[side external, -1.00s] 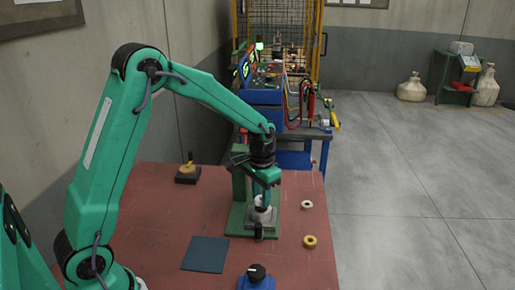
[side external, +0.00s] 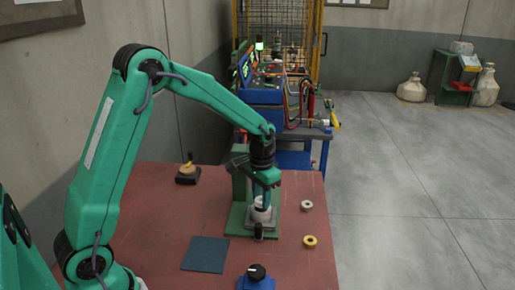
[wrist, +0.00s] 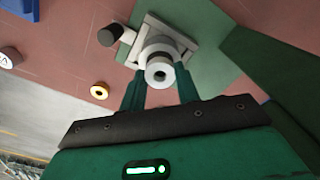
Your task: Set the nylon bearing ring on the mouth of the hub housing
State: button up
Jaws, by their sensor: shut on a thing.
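My gripper (wrist: 160,95) is shut on a white ring, the nylon bearing ring (wrist: 158,73), seen between the two fingertips in the wrist view. The pale grey hub housing (wrist: 160,47) is clamped on a green fixture directly behind the ring in that view. In the side external view my gripper (side external: 263,199) points straight down over the hub housing (side external: 261,215). The ring looks roughly lined up with the housing's top. The fingers partly cover the ring and mouth, so I cannot tell whether they touch.
The green fixture (side external: 238,221) has an upright block behind the housing and a black clamp knob (side external: 258,232) in front. Another white ring (side external: 306,206) and a yellow ring (side external: 310,241) lie right. A dark mat (side external: 206,254) and a blue knobbed block (side external: 257,277) are nearer.

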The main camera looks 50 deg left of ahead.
aim_at(261, 199)
jog(key=shift+f, duration=0.85)
jog(key=o, duration=1)
jog(key=shift+o, duration=0.2)
jog(key=shift+r, duration=0.15)
jog(key=shift+r, duration=3.75)
